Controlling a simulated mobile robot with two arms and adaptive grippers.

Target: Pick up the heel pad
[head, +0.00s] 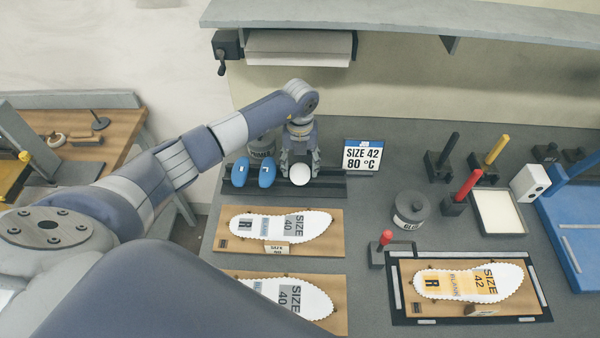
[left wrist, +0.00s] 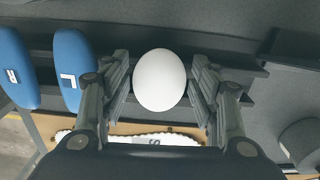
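The heel pad (head: 300,174) is a white oval in a dark rack at the back left of the table. It also shows in the left wrist view, where the white heel pad (left wrist: 160,80) is upper middle. My left gripper (head: 300,163) is over the rack, pointing down. In the left wrist view its fingers (left wrist: 161,68) stand on either side of the pad, with narrow gaps visible, so it looks open. Whether the fingers are low enough to flank the pad's edges is hard to tell. My right gripper is not in view.
Two blue pads (head: 253,172) marked R and L lie in the rack (head: 332,187) to the left. A "SIZE 42 80 °C" sign (head: 362,156) stands right of it. Boards with insoles (head: 222,222) lie in front. A dark canister (head: 411,208) stands right.

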